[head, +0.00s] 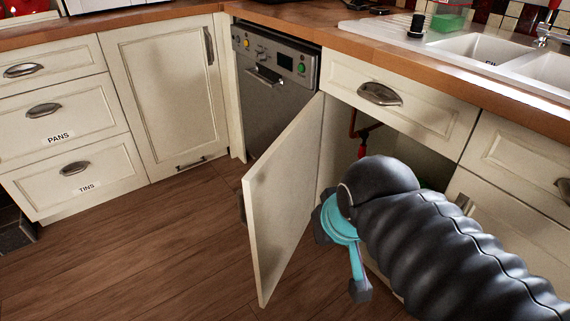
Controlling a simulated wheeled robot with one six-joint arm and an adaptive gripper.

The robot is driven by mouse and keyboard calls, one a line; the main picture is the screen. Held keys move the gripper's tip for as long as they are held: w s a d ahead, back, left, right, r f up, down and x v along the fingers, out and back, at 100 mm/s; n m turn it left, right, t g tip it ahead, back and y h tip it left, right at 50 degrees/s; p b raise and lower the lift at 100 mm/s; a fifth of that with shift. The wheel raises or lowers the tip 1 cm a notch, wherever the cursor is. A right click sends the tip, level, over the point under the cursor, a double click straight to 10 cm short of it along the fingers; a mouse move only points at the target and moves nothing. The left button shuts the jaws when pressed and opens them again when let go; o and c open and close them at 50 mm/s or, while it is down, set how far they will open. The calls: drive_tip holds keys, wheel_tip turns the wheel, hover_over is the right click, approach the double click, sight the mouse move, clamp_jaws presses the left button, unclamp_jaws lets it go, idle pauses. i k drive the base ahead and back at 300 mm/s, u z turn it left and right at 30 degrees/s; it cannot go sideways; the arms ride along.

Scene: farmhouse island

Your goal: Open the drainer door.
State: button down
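The drainer door (283,205) is a cream cabinet door under the sink drainer. It stands swung wide open, hinged on its left side next to the dishwasher, with its free edge out over the floor. Its dark handle (241,207) shows at the outer face's edge. My gripper (341,256), teal and dark grey, is on the inner side of the door, in front of the cabinet opening. One finger points down; the rest is partly hidden by my black arm. I cannot tell whether it touches the door or how far its fingers are apart.
The open cabinet (405,150) shows red pipework inside. A drawer front (400,98) sits above it, under the wooden worktop (420,70). A grey dishwasher (272,85) stands left of the door. The wooden floor (150,250) to the left is clear.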

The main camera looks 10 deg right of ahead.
sight(279, 191)
drive_tip(key=z, duration=0.1)
drive_tip(key=k, duration=0.9)
drive_tip(key=u, duration=0.75)
drive_tip(key=i, duration=0.5)
